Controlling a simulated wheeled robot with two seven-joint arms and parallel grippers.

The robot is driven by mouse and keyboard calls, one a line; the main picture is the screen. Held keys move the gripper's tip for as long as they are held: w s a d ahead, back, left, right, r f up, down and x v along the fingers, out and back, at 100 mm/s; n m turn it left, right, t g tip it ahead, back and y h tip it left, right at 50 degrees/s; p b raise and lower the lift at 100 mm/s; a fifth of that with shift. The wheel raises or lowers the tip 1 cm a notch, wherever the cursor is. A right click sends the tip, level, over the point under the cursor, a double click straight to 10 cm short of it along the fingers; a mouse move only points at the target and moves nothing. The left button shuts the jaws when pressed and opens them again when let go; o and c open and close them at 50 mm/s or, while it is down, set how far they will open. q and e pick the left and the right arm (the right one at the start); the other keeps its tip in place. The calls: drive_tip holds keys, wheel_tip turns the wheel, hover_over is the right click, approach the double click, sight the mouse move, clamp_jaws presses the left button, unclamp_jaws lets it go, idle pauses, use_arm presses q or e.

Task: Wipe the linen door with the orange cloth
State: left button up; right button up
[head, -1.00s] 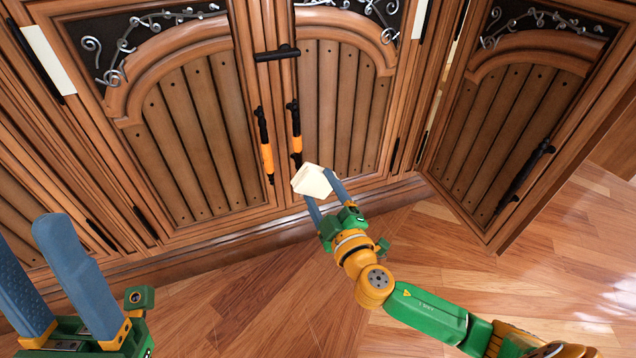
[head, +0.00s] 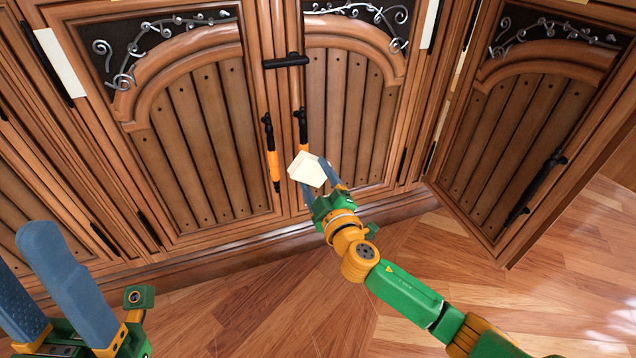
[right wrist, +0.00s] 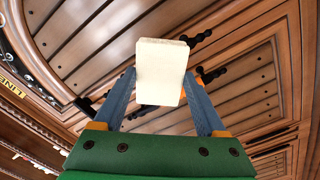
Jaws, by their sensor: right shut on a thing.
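My right gripper (head: 318,176) is shut on a pale cream block (head: 306,168), which also shows between the blue fingers in the right wrist view (right wrist: 161,72). It is in front of the middle cabinet doors, by the lower ends of their handles; I cannot tell whether it touches a door. No orange cloth is clearly seen; the left middle door's black handle has an orange part (head: 273,165). A yellow label reading "LINE", cut off, shows in the right wrist view (right wrist: 12,88). My left gripper (head: 22,262) is open and empty at lower left.
A black bar (head: 286,61) crosses the seam between the middle doors. At right, a door (head: 520,130) with a long black handle stands at an angle to the others. The wood floor (head: 560,300) at lower right is clear.

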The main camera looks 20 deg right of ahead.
drive_tip(key=shift+w+b, duration=0.35)
drive_tip(key=shift+w, duration=0.75)
idle(0.4)
wheel_tip(320, 180, up, 4)
drive_tip(key=p, duration=0.4)
drive_tip(key=shift+s+r, duration=0.1)
drive_tip(key=shift+r, duration=0.05)
wheel_tip(320, 180, down, 4)
drive_tip(key=b, duration=0.4)
drive_tip(key=shift+f, duration=0.25)
drive_tip(key=shift+r, duration=0.15)
drive_tip(key=shift+s+p, duration=0.2)
drive_tip(key=shift+p, duration=0.1)
drive_tip(key=s+p, duration=0.1)
drive_tip(key=s, duration=0.3)
drive_tip(key=shift+s, duration=0.6)
